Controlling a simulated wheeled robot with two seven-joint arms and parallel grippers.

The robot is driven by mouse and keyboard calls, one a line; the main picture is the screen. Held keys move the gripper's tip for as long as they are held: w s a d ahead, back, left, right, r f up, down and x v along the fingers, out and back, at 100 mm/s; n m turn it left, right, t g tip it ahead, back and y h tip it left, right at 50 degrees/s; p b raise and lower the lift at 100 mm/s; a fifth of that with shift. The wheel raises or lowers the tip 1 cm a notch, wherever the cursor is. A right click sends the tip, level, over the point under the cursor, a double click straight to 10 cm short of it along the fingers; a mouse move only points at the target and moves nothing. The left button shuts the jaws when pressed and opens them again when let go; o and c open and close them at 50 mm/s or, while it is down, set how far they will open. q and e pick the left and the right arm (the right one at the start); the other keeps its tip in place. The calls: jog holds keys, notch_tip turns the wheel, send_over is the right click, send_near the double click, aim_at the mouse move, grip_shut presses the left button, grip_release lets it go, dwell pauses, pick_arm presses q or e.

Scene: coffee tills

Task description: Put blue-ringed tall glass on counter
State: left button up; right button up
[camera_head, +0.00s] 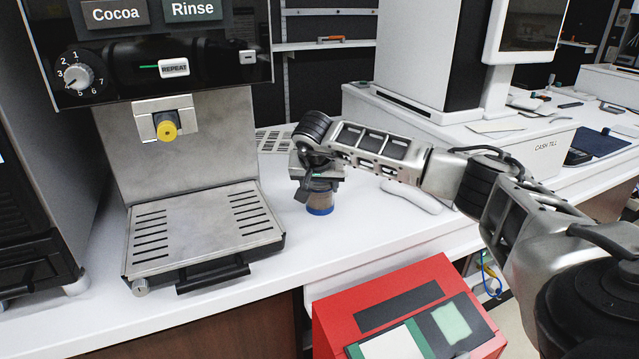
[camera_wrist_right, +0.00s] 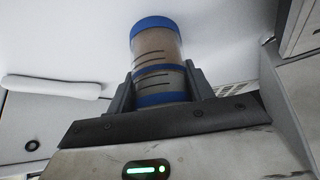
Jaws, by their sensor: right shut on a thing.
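The blue-ringed tall glass (camera_head: 320,200) is at my right gripper, over the white counter (camera_head: 240,288). The right wrist view shows the glass (camera_wrist_right: 156,52) as a see-through cylinder with brownish contents, dark marks and blue bands. My right gripper (camera_head: 318,184) is shut on the glass, with one finger on each side in the right wrist view (camera_wrist_right: 158,92). The glass looks upright, with its blue base at or just above the counter; I cannot tell if it touches. My left gripper is not in view.
The coffee machine (camera_head: 195,150) with its slotted drip tray (camera_head: 205,228) stands left of the glass. A white rounded object (camera_head: 412,196) lies to the right. A red unit (camera_head: 385,292) stands below the counter's front edge. The cash till (camera_head: 535,150) is at the right.

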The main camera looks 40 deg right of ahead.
jog(key=shift+r, duration=0.1)
jog(key=o, duration=0.8)
jog(key=shift+f, duration=0.25)
jog(key=o, duration=0.5)
jog(key=shift+c, duration=0.2)
jog(key=shift+s+a+r, duration=0.1)
jog(key=shift+a+r, duration=0.05)
jog(key=shift+r, duration=0.5)
jog(key=v, duration=1.1)
jog(key=shift+p, duration=0.35)
